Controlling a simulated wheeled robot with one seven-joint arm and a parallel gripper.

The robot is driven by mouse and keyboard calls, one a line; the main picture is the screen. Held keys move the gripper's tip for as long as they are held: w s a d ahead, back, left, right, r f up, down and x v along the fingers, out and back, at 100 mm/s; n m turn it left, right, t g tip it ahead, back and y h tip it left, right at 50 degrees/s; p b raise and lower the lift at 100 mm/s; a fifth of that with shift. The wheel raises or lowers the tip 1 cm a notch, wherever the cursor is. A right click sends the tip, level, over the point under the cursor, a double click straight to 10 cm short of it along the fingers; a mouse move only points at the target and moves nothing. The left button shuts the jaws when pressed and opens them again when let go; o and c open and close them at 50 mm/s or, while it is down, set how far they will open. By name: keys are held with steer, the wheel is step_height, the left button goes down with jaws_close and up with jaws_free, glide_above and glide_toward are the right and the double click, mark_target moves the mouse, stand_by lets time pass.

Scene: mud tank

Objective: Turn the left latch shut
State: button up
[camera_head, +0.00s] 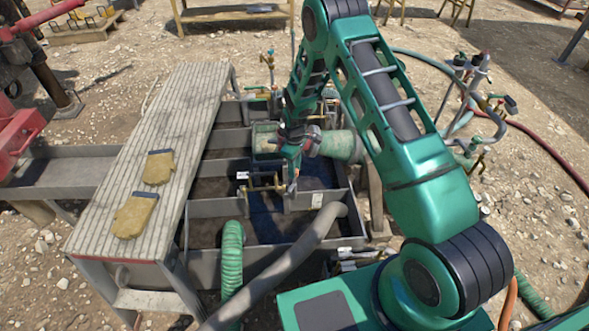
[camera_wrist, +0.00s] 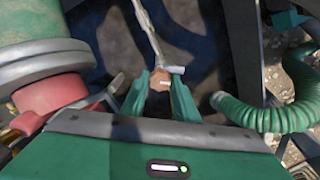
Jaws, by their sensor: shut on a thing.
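My gripper (camera_head: 291,183) reaches down over the middle of the tank (camera_head: 270,206). In the wrist view its two green fingers (camera_wrist: 160,82) are closed around a small brownish end piece. A thin bar, which I take to be the left latch (camera_head: 264,185), runs from this piece towards the left in the head view. In the wrist view the bar (camera_wrist: 150,32) leads away to the top edge. A pale tag (camera_wrist: 173,69) shows beside the fingertips. The fingers hide part of the held end, and the exact latch angle is hard to tell.
A green cylinder with a red collar (camera_wrist: 48,98) stands close on the wrist view's left. A ribbed green hose (camera_head: 231,258) and a thick grey hose (camera_head: 312,236) lie over the near side. Two gloves (camera_head: 135,214) lie on the walkway (camera_head: 183,112).

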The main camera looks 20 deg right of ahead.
steer(key=m, duration=0.5)
steer(key=shift+w+m, duration=0.15)
steer(key=shift+m, duration=0.15)
steer(key=m, duration=0.5)
steer(key=shift+r+m, duration=0.1)
steer(key=shift+m, duration=0.3)
steer(key=o, duration=1.1)
steer(key=shift+c, duration=0.2)
step_height(320, 180, up, 11)
steer(key=shift+f, duration=0.2)
